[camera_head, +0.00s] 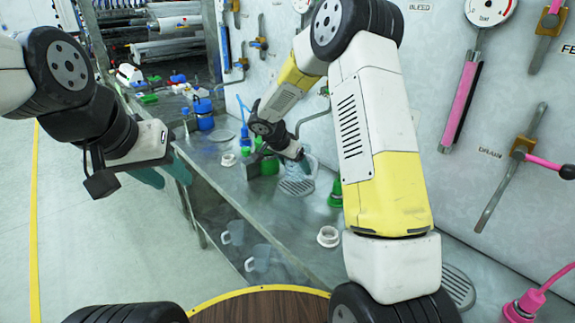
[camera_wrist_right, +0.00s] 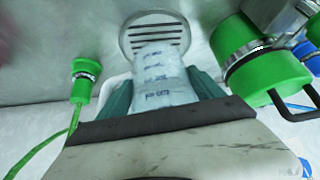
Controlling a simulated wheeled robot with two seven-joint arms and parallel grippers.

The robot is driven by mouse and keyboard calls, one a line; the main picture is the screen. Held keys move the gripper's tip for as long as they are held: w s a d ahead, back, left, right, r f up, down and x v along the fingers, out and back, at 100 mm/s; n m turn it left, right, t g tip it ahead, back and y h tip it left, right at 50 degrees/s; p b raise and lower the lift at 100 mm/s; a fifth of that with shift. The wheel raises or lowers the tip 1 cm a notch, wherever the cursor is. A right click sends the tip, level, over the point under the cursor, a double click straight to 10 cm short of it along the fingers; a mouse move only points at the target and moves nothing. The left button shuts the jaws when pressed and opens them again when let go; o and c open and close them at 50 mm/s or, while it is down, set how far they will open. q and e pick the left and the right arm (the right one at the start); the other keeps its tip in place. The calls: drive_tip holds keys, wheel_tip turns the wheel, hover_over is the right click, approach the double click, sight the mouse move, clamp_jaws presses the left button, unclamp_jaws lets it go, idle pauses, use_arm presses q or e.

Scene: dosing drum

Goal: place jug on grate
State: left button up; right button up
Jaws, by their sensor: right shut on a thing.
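The jug (camera_wrist_right: 160,80) is translucent with dark printed markings. My right gripper (camera_wrist_right: 162,98) is shut on it, a teal finger on each side. In the head view, the jug (camera_head: 310,165) shows partly behind my right gripper (camera_head: 298,158). The round slotted grate (camera_wrist_right: 154,34) lies just beyond the jug, which overlaps its near part in the wrist view. The grate (camera_head: 297,187) is below the jug in the head view. I cannot tell whether they touch. My left gripper (camera_head: 166,176) is open and empty, left of the bench, over the floor.
A green fitting (camera_wrist_right: 82,88) with a hose is left of the jug; a larger green-capped part (camera_wrist_right: 262,68) is close on its right. A white ring (camera_head: 328,237) and another grate (camera_head: 458,287) are nearer on the bench. Two jugs (camera_head: 257,259) stand on the lower shelf.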

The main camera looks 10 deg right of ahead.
sight(294, 173)
drive_tip(key=shift+w+d+f, duration=0.1)
drive_tip(key=shift+w, duration=0.1)
drive_tip(key=shift+f, duration=1.65)
drive_tip(key=o, duration=1.4)
drive_tip(key=shift+f, duration=0.15)
